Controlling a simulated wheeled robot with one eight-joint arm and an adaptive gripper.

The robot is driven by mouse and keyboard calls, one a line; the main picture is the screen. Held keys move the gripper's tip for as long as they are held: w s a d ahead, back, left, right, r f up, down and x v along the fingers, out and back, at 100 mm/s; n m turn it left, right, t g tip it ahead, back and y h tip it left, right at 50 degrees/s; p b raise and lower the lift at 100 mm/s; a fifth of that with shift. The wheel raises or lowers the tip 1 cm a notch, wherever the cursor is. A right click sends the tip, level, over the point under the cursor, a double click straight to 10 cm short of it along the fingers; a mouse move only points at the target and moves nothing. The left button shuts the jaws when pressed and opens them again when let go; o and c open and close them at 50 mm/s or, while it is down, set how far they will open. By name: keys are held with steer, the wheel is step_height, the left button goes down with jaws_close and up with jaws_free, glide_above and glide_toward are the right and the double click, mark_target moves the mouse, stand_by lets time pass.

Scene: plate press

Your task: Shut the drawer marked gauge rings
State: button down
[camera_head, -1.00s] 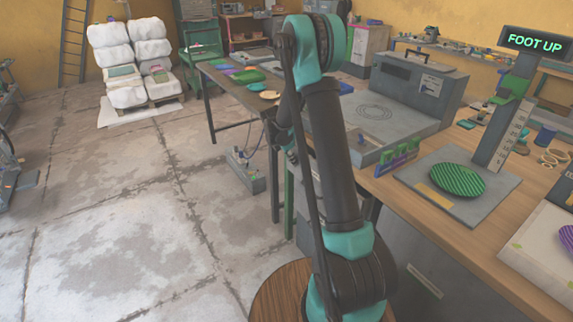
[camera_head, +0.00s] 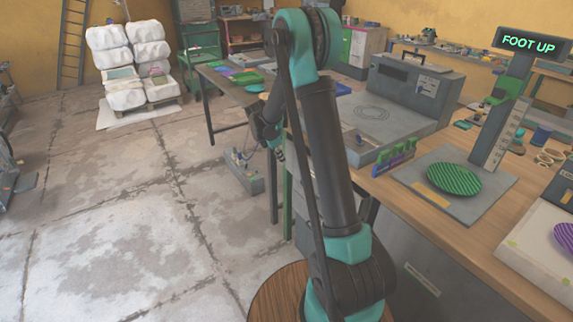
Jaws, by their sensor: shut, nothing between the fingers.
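No drawer that I can read as marked gauge rings shows. A grey cabinet front (camera_head: 402,258) stands under the bench, with a small pale plate (camera_head: 422,280) too small to read; my arm hides part of it. My gripper (camera_head: 280,155) is small and dark, beyond my upper arm, low beside the bench's left side and near the green post. It looks shut and empty. I cannot tell whether it touches anything.
The wooden bench (camera_head: 470,232) carries a grey press (camera_head: 410,95), a scale plate with a green ribbed disc (camera_head: 454,179) and a FOOT UP display (camera_head: 527,42). A grey floor box (camera_head: 245,175) stands left of my gripper. Open floor (camera_head: 120,220) lies left.

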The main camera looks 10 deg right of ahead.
steer(key=w+v, duration=0.1)
steer(key=v, duration=0.4)
glide_toward(305, 179)
step_height(305, 179, down, 5)
steer(key=shift+w+d, duration=0.65)
steer(key=shift+d, duration=0.25)
